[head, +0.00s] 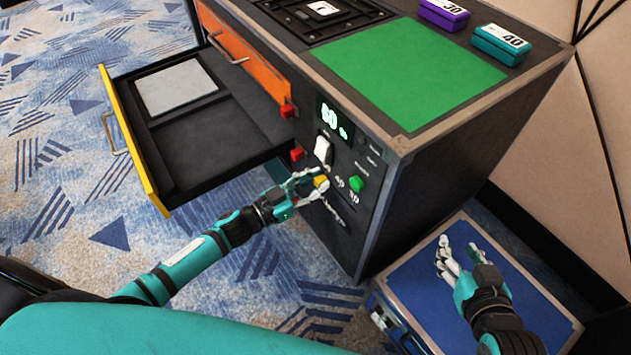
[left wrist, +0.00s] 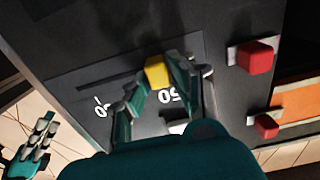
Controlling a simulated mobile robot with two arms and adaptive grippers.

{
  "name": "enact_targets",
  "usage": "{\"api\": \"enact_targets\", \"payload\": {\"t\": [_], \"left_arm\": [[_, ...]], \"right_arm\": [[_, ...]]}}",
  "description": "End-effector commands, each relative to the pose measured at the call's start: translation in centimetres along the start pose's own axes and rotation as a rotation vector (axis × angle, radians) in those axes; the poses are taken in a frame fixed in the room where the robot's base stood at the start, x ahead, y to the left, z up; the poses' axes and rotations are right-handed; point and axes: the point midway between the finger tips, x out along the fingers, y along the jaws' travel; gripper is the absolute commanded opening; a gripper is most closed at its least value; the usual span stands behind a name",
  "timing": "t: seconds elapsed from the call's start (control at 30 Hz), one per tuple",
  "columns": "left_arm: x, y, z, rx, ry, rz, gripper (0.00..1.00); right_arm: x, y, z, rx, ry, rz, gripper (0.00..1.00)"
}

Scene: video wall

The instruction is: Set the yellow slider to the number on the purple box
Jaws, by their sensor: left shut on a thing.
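The yellow slider (head: 321,184) is on the dark front panel of the cabinet, below a lit display (head: 332,118) that appears to read 60. My left gripper (head: 311,186) is shut on the slider. In the left wrist view the slider (left wrist: 157,71) sits between the fingertips of my left gripper (left wrist: 158,80), with a 50 mark beside it. The purple box (head: 444,14) stands on the cabinet top at the back; its number looks like 20 but is small and partly unclear. My right gripper (head: 450,262) is open and empty above the blue case.
A teal box (head: 501,45) marked 40 stands beside the purple box, near a green mat (head: 408,72). A yellow-fronted drawer (head: 135,140) stands open at left. A green button (head: 356,184), white switch (head: 322,150) and red knobs surround the slider. The blue case (head: 410,285) lies at right.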

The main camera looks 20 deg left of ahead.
Motion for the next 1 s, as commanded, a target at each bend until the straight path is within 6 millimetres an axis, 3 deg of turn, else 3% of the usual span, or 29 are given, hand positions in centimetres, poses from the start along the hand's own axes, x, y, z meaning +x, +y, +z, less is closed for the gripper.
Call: {"api": "enact_targets", "payload": {"t": [0.17,0.37,0.6,0.7,0.8,1.0], "left_arm": [[0.0,0.7,-0.1,-0.001,-0.001,0.001,0.0],[0.0,3.1,-0.2,-0.004,-0.001,0.002,0.0],[0.0,6.5,-0.2,-0.006,-0.001,0.001,0.0],[0.0,8.7,-0.3,-0.008,-0.002,0.001,0.0],[-0.1,10.0,-0.1,-0.004,-0.003,0.0,0.0],[-0.1,10.6,0.1,-0.001,-0.001,0.003,0.0]], "right_arm": [[-0.4,0.2,1.0,0.001,-0.064,0.004,0.4],[-2.8,0.9,5.9,0.005,-0.34,0.02,0.4],[-7.4,1.6,11.1,0.015,-0.668,0.038,0.4],[-9.0,1.6,11.6,0.018,-0.743,0.041,0.4],[-9.1,1.7,11.3,0.018,-0.742,0.041,0.4],[-9.1,1.6,11.3,0.018,-0.741,0.041,0.4]]}}
